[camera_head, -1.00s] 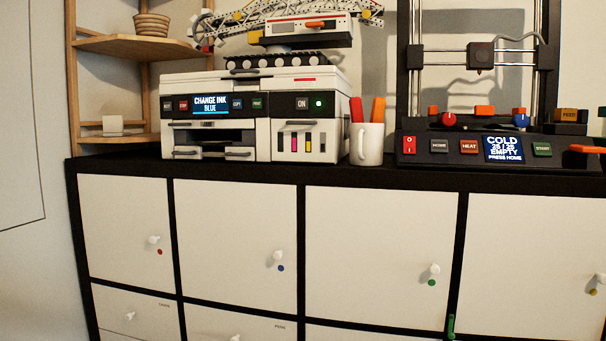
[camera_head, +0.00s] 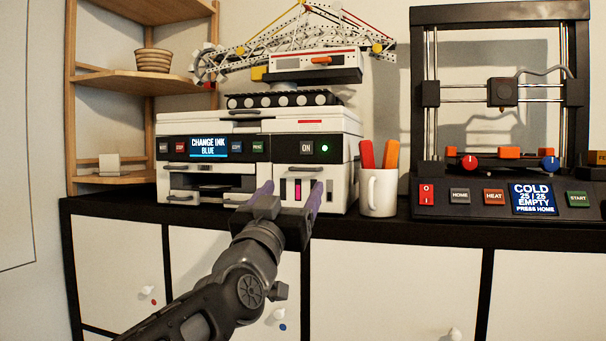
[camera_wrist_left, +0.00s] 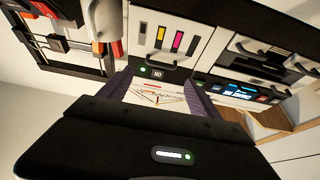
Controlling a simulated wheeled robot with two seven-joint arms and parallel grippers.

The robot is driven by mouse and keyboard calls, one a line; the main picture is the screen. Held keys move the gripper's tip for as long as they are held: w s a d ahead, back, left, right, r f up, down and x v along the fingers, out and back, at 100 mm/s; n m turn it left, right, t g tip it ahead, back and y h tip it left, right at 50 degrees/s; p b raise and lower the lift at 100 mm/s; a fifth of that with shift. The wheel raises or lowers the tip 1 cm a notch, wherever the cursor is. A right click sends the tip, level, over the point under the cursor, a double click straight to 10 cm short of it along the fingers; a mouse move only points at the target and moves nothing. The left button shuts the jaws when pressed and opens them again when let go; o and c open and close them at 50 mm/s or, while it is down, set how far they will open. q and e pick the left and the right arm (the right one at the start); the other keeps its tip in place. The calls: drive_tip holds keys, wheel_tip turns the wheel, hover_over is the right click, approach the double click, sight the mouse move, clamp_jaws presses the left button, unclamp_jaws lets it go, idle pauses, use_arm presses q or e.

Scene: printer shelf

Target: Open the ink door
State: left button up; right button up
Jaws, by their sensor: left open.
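The white and black printer (camera_head: 190,125) stands on the shelf top. Its screen (camera_head: 209,146) reads "CHANGE INK BLUE". The ink door (camera_head: 297,194) is the printer's right front panel, with coloured ink windows, and looks shut. Its grey handle shows in the left wrist view (camera_wrist_left: 165,63), near the door's edge by the ON button. My left gripper (camera_head: 292,185) is open and empty in front of the ink door and covers part of it. Its two purple fingers (camera_wrist_left: 157,90) are spread apart, and the handle appears beyond them, with no visible contact. My right gripper is in neither view.
A white mug (camera_head: 380,192) with red and orange tools stands just right of the printer. A 3D printer (camera_head: 500,200) stands farther right. A model crane (camera_head: 300,45) sits above the printer. A wooden rack (camera_head: 150,80) is at left.

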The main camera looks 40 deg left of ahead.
sight(305, 171)
use_arm(q)
drive_tip(key=p+x, duration=0.3)
drive_tip(key=x, duration=0.3)
drive_tip(key=shift+w+r, duration=0.15)
drive_tip(key=shift+w, duration=0.15)
drive_tip(key=shift+w+a+r, duration=0.1)
drive_tip(key=shift+w+a, duration=0.15)
drive_tip(key=shift+w, duration=0.25)
clamp_jaws()
